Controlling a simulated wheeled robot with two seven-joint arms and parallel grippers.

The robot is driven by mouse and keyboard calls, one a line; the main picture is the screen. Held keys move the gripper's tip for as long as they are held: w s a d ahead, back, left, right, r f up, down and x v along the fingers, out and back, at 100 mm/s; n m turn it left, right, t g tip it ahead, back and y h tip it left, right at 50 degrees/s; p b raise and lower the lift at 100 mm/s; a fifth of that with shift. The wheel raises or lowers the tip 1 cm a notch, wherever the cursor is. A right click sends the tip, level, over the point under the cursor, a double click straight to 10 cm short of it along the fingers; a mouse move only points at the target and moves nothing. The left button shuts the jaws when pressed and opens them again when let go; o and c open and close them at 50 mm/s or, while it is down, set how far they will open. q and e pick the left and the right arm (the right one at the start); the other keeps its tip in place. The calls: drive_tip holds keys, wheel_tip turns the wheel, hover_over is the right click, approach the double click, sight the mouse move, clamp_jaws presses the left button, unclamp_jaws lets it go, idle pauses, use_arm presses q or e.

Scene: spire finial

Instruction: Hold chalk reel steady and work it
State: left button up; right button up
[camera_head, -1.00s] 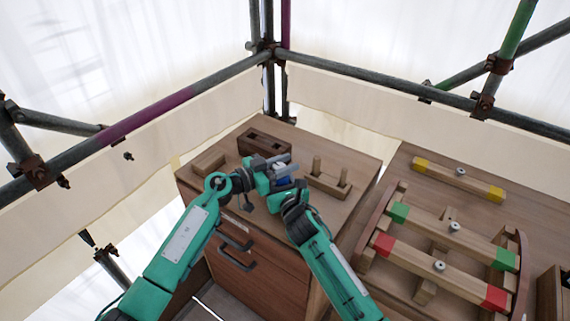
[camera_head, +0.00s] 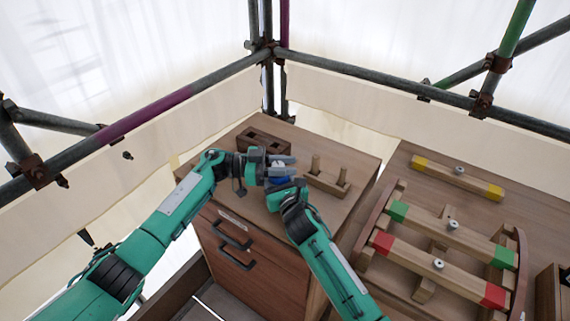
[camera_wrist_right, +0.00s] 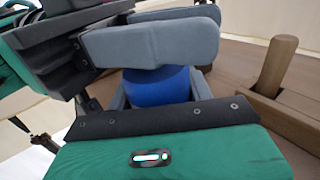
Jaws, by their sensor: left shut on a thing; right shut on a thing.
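The chalk reel is a blue rounded body (camera_wrist_right: 158,87), largely hidden by my grippers. In the head view a bit of its blue (camera_head: 280,182) shows above the cabinet top. My left gripper (camera_head: 282,165) comes from the left with its grey fingers pointing right, shut on the upper part of the reel; a pale bit shows between the fingers. One left finger (camera_wrist_right: 150,43) crosses just above the blue body in the right wrist view. My right gripper (camera_head: 288,184) is shut on the blue body from the front, a grey finger on either side. The exact contacts are hidden.
A wooden stand with two pegs (camera_head: 328,180) is close on the right of the grippers. A dark slotted block (camera_head: 262,142) stands behind on the cabinet top (camera_head: 350,150). Right, a bench carries a wooden frame with red- and green-ended bars (camera_head: 440,262) and a yellow-ended bar (camera_head: 458,178).

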use_arm(q)
drive_tip(key=shift+s+f+m+g+y, duration=0.1)
drive_tip(key=shift+m+g+y, duration=0.15)
drive_tip(key=shift+m+g, duration=0.7)
drive_tip(key=shift+s+m+g+y, duration=0.25)
drive_tip(key=shift+m+g, duration=0.35)
drive_tip(key=shift+g, duration=0.8)
drive_tip(key=shift+f+m+g+y, duration=0.1)
drive_tip(key=shift+m+g+y, duration=0.2)
drive_tip(key=shift+m+g, duration=0.65)
drive_tip(key=shift+a+r+g, duration=0.1)
drive_tip(key=shift+g, duration=0.4)
drive_tip(key=o, duration=1)
drive_tip(key=shift+r, duration=0.1)
wheel_tip(320, 180, up, 10)
drive_tip(key=shift+f, duration=0.1)
